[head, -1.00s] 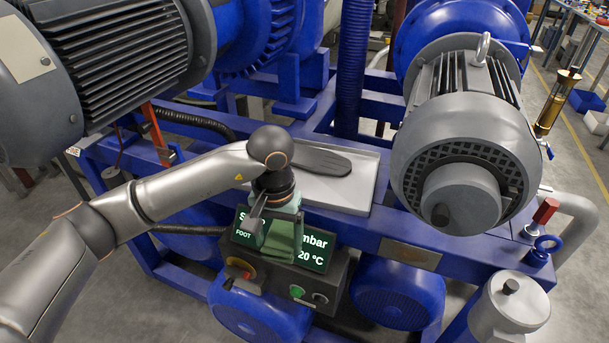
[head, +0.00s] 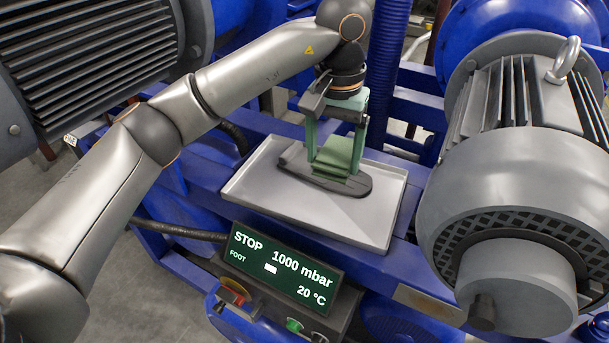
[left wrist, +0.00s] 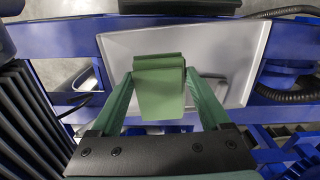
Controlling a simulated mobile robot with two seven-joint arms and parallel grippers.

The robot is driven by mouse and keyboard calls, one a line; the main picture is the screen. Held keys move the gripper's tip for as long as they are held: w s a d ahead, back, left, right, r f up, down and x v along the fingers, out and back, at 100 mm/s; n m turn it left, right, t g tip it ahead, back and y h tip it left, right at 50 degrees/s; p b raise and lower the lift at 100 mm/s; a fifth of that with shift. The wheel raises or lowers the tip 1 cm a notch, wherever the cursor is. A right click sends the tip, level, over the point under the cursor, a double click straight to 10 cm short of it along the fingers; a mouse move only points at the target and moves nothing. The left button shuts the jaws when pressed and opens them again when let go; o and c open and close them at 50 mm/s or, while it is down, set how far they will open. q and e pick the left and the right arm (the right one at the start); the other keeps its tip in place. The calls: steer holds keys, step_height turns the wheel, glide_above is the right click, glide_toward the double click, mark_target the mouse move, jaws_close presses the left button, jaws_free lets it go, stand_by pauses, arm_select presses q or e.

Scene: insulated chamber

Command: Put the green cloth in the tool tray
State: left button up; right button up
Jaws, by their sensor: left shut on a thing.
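The green cloth (head: 338,154) is a folded bundle between the fingers of my left gripper (head: 336,158), which is shut on it. In the left wrist view the cloth (left wrist: 160,92) spans the gap between the two green fingers of my left gripper (left wrist: 158,84). The pale grey tool tray (head: 340,214) is a shallow rectangle; it also shows in the left wrist view (left wrist: 228,52). The cloth is over the tray's left-middle part, just above or touching a flat dark object; I cannot tell which. My right gripper is not in view.
The flat dark elongated object (head: 352,186) lies in the tray, partly covered by the cloth. A large grey motor (head: 520,180) stands right of the tray, another motor (head: 90,60) at left. A display panel (head: 283,268) sits in front. The tray's front and right are clear.

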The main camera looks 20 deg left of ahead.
arm_select(q)
steer(key=a+f, duration=0.4)
steer(key=a, duration=0.5)
glide_toward(270, 198)
steer(key=shift+s+d+f, duration=0.15)
steer(key=shift+d+f, duration=0.5)
steer(key=shift+d, duration=0.05)
steer(key=shift+a+f, duration=0.35)
steer(key=shift+f, duration=0.1)
steer(key=shift+a+f+p, duration=0.2)
steer(key=shift+f+p, duration=0.1)
steer(key=shift+f, duration=0.65)
steer(key=shift+a+f+p, duration=0.15)
steer(key=shift+f+p, duration=0.15)
steer(key=shift+f, duration=0.65)
steer(key=shift+f, duration=0.1)
steer(key=o, duration=1.2)
steer(key=shift+c, duration=0.2)
step_height(270, 198, up, 8)
